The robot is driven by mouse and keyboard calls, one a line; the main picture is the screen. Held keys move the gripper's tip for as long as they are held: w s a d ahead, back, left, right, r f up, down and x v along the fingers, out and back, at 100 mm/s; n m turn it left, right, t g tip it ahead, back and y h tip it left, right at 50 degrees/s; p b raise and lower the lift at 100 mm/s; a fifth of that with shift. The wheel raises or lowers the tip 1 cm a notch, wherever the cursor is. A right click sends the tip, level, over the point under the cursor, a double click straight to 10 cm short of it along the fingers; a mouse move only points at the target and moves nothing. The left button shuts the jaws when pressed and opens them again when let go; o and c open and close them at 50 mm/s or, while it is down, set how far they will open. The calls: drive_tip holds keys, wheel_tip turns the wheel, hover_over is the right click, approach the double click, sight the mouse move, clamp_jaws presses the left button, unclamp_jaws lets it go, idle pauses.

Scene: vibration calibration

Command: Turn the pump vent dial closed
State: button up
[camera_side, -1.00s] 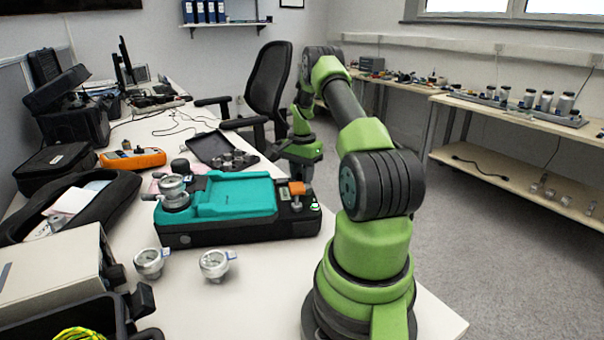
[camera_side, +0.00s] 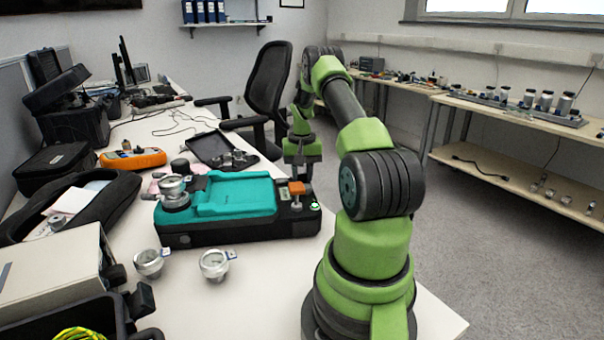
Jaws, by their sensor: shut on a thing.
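The pump (camera_side: 235,228) is a black unit with a teal top, lying on the white bench. A round metal gauge (camera_side: 174,190) stands upright on its left end. The orange vent dial (camera_side: 297,188) sits on a metal stem at its right end. A small green light (camera_side: 315,205) shows beside the dial. My gripper (camera_side: 298,178) points down at the dial from above and is shut on it. The fingertips are small and partly hidden, and the dial's exact angle is hard to read.
Two loose gauges (camera_side: 149,262) (camera_side: 214,264) lie on the bench in front of the pump. An open black case (camera_side: 220,150) and an orange meter (camera_side: 133,159) lie behind it. A black bag (camera_side: 75,205) and a beige instrument (camera_side: 55,280) are at left.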

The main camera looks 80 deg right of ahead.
drive_tip(key=n, duration=0.4)
drive_tip(key=shift+n, duration=0.3)
drive_tip(key=n, duration=0.4)
drive_tip(key=shift+n, duration=0.4)
drive_tip(key=o, duration=0.6)
drive_tip(key=shift+o, duration=0.2)
wheel_tip(320, 180, up, 10)
idle(0.4)
